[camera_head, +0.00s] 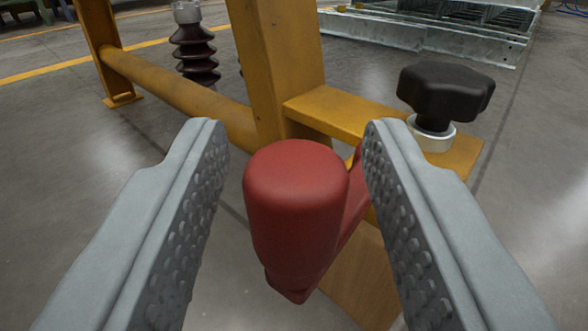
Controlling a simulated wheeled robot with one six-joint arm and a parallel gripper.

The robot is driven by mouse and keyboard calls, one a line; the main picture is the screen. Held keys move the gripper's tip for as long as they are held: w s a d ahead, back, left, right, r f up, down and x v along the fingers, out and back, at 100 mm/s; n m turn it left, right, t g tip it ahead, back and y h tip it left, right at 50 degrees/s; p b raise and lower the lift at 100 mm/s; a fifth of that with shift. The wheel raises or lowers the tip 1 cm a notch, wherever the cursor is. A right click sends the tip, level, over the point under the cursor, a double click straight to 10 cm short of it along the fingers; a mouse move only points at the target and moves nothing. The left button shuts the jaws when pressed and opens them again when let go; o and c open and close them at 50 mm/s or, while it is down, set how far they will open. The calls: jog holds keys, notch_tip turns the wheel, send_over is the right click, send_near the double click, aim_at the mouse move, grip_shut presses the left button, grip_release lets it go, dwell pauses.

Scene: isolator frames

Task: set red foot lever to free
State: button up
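The red foot lever (296,205) is in the middle of the head camera view. Its rounded end faces me, and its arm runs back and to the right, partly behind my right finger. My gripper (290,140) is open, with one grey studded finger on each side of the lever's end. A gap shows between the left finger and the lever. The right finger is closer to it, and I cannot tell whether it touches. The lever's pivot is hidden.
A yellow frame (275,60) stands just behind the lever. A black star knob (445,92) on a pale collar sits on its bracket at right. A dark ribbed insulator (194,50) stands behind the frame's bar. Galvanised metalwork (440,35) lies farther back. Grey floor is open at left.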

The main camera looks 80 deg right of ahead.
jog(key=s+a, duration=0.1)
jog(key=a, duration=1.6)
jog(key=shift+s+a, duration=0.15)
jog(key=shift+s, duration=0.25)
